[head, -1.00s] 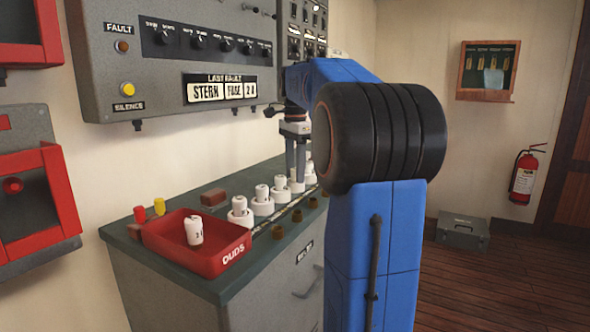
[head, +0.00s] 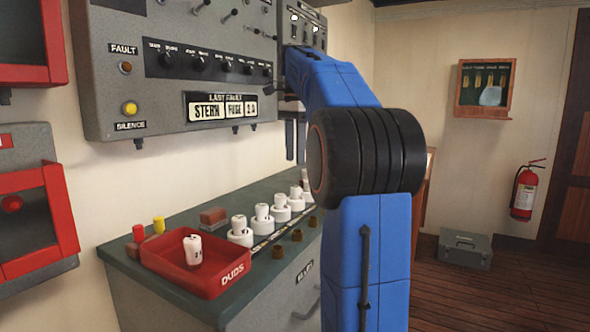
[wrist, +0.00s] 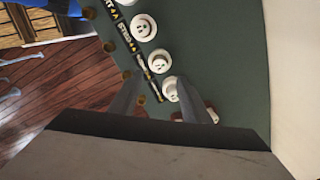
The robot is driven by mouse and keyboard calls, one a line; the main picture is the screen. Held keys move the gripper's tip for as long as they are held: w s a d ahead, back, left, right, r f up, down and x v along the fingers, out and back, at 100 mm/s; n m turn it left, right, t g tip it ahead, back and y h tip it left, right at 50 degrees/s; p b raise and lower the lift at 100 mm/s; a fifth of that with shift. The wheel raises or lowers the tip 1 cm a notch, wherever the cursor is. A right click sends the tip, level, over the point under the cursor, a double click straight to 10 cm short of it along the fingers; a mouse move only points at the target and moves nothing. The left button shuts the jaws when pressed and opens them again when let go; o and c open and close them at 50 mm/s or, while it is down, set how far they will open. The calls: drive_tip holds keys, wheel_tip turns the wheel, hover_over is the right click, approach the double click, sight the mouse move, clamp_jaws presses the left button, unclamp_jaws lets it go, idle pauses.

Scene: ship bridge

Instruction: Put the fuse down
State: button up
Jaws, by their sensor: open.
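My gripper (head: 296,150) is open and empty, raised above the far end of the counter. In the wrist view its two fingers (wrist: 163,102) are spread apart, with a white fuse holder (wrist: 172,88) showing between and beyond them. Several white fuses (head: 239,225) stand upright in round white holders in a row along the counter. The far ones (head: 305,178) are partly hidden by my arm. Another white fuse (head: 193,250) stands, slightly tilted, in the red DUDS tray (head: 222,282) at the near end.
The grey-green counter (head: 185,208) also carries a brown block (head: 213,216), red and yellow pieces (head: 159,225), and several small brown sockets (head: 297,235) along the front. A grey fault panel (head: 180,85) reading "STERN FUSE" hangs on the wall above it.

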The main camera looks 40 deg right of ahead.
drive_tip(key=shift+r, duration=0.95)
drive_tip(key=shift+s, duration=0.1)
